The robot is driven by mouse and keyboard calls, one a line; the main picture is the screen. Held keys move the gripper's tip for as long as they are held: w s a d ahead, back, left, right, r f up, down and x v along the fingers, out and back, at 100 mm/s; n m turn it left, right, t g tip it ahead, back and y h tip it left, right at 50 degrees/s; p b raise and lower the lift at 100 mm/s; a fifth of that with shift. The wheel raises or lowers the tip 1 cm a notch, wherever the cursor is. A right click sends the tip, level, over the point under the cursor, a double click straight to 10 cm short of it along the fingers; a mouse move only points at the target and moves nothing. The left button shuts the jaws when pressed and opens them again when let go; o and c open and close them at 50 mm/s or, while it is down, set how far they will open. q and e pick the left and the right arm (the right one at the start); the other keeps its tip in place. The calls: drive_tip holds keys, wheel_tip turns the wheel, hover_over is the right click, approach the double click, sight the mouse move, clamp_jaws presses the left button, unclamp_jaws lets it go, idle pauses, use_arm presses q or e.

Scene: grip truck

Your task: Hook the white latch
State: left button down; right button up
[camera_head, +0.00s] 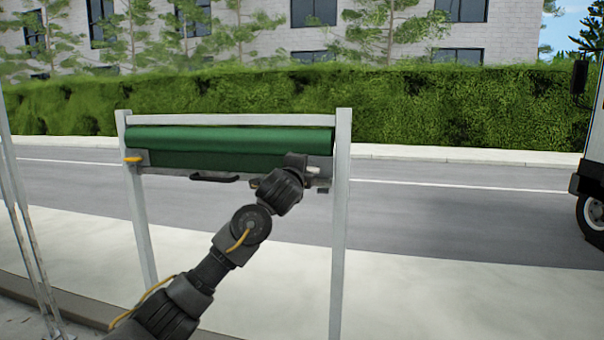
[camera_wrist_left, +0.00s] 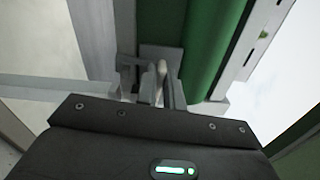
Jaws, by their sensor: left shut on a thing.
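The white latch shows in the left wrist view as a slim pale piece (camera_wrist_left: 161,72) in front of a grey plate beside the green roll. My left gripper (camera_wrist_left: 152,88) is shut on it, one finger on each side. In the head view, my left gripper (camera_head: 314,180) is at the right end of the bar under the green roll (camera_head: 230,139), close to the right post. My own wrist and fingers hide the latch there. My right gripper is not in view.
The roll hangs in a frame with two pale posts (camera_head: 341,230). A black handle (camera_head: 214,178) and a yellow latch (camera_head: 132,160) are on its left part. A truck wheel (camera_head: 592,218) shows at the far right. Open road and pavement lie beyond.

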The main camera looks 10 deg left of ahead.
use_arm(q)
drive_tip(key=shift+f+n, duration=0.15)
drive_tip(key=shift+n, duration=0.45)
drive_tip(key=c, duration=1.5)
unclamp_jaws()
drive_tip(key=s+b, duration=0.3)
drive_tip(key=s, duration=0.7)
drive_tip(key=shift+s, duration=0.4)
